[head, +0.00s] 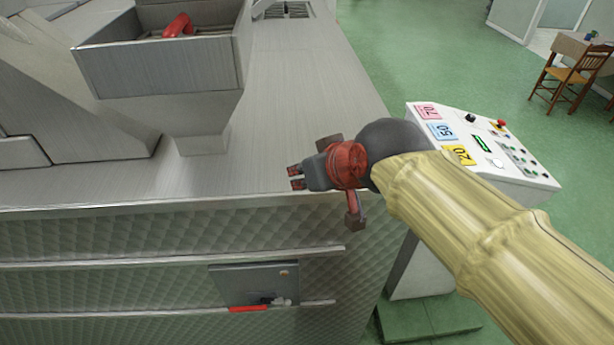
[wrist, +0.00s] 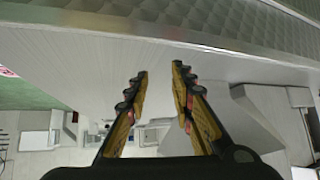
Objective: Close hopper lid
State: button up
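The metal hopper (head: 165,68) stands on the machine's flat steel top at the upper left of the head view, with its square rim facing up. A red handle (head: 178,25) shows inside or behind the rim. I cannot tell the lid's outline or angle, as the top of the picture cuts it off. My gripper (head: 293,178) is to the right of and nearer than the hopper, by the front edge of the steel top, apart from the handle. In the wrist view its two fingers (wrist: 160,72) are spread with nothing between them.
The steel machine top (head: 290,90) is bare between my gripper and the hopper. A sloped metal housing (head: 100,130) stands left of the hopper. A white control panel (head: 500,165) with coloured labels is at the right, behind my arm. A chair (head: 575,75) stands far right.

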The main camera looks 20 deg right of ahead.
jog(key=shift+f, duration=0.1)
jog(key=shift+c, duration=1)
